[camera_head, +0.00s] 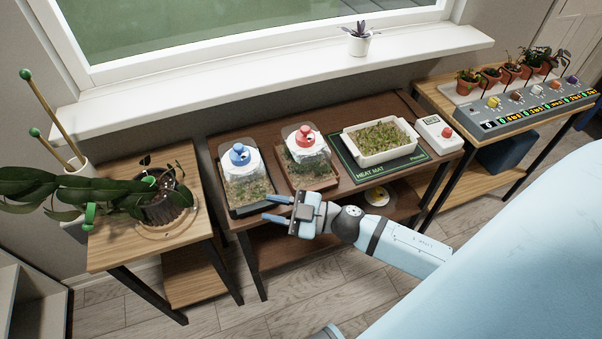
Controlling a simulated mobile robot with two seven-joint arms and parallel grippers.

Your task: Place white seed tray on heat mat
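The white seed tray (357,154), filled with green seedlings, sits on the dark green heat mat (372,172) on the brown bench. The mat's front strip with its "HEAT MAT" label shows. My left gripper is not in view.
Two clear-domed trays, one with a blue knob (238,155) and one with a red knob (304,136), stand left of the mat. A white controller (437,134) stands right. A potted plant (168,206) is on the left table; a control panel (540,102) is on the right table.

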